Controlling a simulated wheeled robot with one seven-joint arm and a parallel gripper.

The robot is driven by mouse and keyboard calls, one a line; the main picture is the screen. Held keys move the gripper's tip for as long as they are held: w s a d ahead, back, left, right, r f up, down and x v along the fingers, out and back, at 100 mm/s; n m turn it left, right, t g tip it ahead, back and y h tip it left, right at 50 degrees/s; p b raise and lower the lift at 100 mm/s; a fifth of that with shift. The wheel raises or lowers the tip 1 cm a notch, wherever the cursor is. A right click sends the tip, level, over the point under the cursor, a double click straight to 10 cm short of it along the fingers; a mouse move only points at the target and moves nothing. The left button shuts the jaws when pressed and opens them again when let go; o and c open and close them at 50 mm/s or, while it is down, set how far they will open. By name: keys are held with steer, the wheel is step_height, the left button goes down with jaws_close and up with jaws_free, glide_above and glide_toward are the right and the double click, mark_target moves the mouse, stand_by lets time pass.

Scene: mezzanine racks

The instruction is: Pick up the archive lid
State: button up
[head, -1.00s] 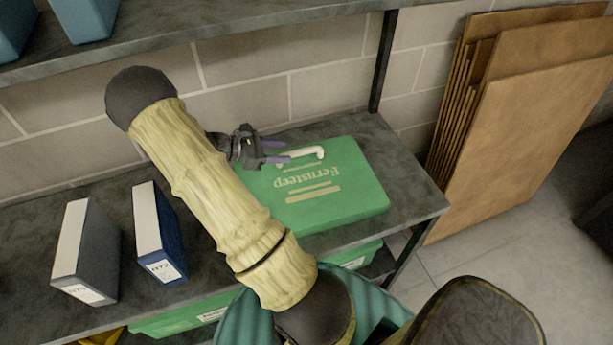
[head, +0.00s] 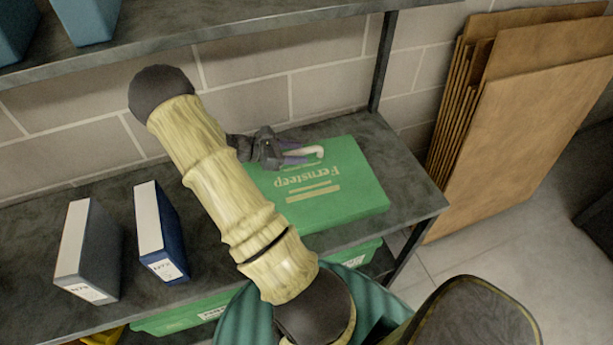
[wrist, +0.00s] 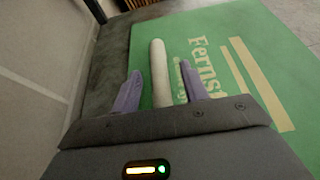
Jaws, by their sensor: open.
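The archive lid (head: 345,195) is a flat green lid with pale "Fernsteep" lettering and a cream handle on top. It lies on the right end of the grey shelf in the head view, and its green top also fills much of the wrist view (wrist: 210,65). The cream handle (head: 316,151) stands near its back edge. My gripper (head: 294,155) is at the handle's left end. In the wrist view the handle (wrist: 158,65) runs between the two purple fingers, which are open with gaps on both sides. Part of the lid is hidden by my arm.
A blue binder (head: 161,235) and a grey binder (head: 88,250) stand left on the shelf (head: 410,205). A rack post (head: 383,60) rises behind the lid, and an upper shelf (head: 230,38) overhangs. Brown boards (head: 525,130) lean at right. Green boxes sit below.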

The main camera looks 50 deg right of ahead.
jaws_close()
stand_by(0.3)
step_height(320, 180, up, 10)
steer(key=shift+r, duration=0.1)
stand_by(0.4)
stand_by(0.6)
